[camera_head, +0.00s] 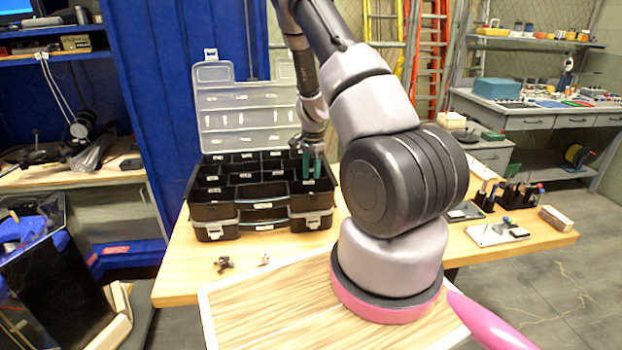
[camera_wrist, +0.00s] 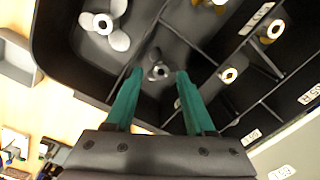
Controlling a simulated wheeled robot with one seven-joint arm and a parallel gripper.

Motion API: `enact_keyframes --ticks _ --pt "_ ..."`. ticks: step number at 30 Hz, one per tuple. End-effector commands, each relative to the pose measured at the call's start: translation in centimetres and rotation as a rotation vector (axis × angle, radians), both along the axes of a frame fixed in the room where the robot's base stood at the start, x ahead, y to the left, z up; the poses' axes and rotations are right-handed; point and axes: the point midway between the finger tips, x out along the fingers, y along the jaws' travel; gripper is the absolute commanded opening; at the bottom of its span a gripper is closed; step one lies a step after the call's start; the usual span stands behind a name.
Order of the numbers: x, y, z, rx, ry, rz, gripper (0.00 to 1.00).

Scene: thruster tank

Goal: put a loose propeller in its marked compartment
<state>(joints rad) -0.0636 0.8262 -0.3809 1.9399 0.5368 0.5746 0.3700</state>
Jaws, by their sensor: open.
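The black organizer box (camera_head: 262,214) stands on the table with its clear lid (camera_head: 247,110) raised. My gripper (camera_head: 312,166) points down into its right-hand compartments. In the wrist view the teal fingers of my gripper (camera_wrist: 160,73) are spread apart. A small dark grey propeller (camera_wrist: 158,71) shows between the fingertips, inside a compartment; no finger visibly touches it. A larger light grey three-bladed propeller (camera_wrist: 104,23) lies in the compartment to its upper left. Brass-coloured pieces (camera_wrist: 229,75) sit in smaller compartments to the right, some with white labels (camera_wrist: 257,18).
A small dark item (camera_head: 224,265) and a tiny pale one (camera_head: 265,260) lie on the table in front of the box; I cannot tell what they are. A tool holder (camera_head: 517,196) and a white board (camera_head: 497,234) are at the right. The table's front left is mostly clear.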

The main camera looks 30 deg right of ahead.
Motion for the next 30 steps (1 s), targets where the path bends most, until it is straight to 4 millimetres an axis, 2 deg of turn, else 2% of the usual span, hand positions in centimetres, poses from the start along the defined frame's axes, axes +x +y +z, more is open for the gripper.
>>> enact_keyframes --ticks 9,13,20,22,26,30 --pt "0.0 -0.1 6.9 0.0 -0.004 0.001 0.54" --pt "-0.1 -0.1 9.0 0.0 -0.003 0.002 0.54" --pt "-0.3 0.0 11.4 0.008 -0.011 0.008 0.54" --pt "-0.5 0.7 12.9 0.023 -0.03 0.029 0.54" --pt "-1.6 3.0 18.0 0.069 -0.102 0.108 0.54" --pt "-4.2 5.9 24.5 0.11 -0.2 0.233 0.54"
